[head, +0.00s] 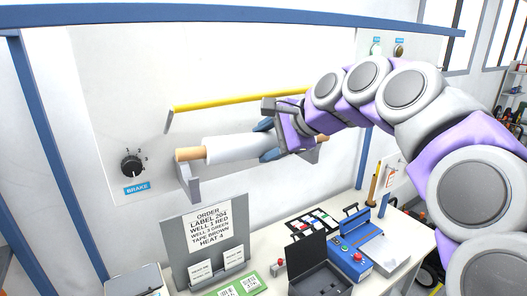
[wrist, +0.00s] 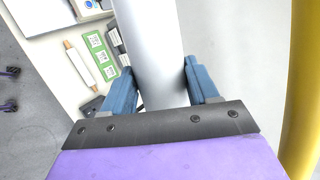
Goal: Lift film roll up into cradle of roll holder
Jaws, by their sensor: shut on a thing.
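The film roll (head: 232,148) is a white cylinder with a tan core showing at its left end. My gripper (head: 266,141) is shut on its right part, with blue fingers on both sides. In the wrist view the roll (wrist: 155,50) runs between the two fingers of my gripper (wrist: 163,88). The roll holder's grey left bracket (head: 187,183) is on the wall, right at the core's left end; I cannot tell whether the core rests in it. The right bracket is mostly hidden behind my gripper and arm.
A yellow bar (head: 235,101) runs along the wall above the roll; it is close on the right in the wrist view (wrist: 301,90). A brake knob (head: 132,165) is at left. Below, the bench holds an order sign (head: 211,236), a black case (head: 313,266) and a blue machine (head: 350,262).

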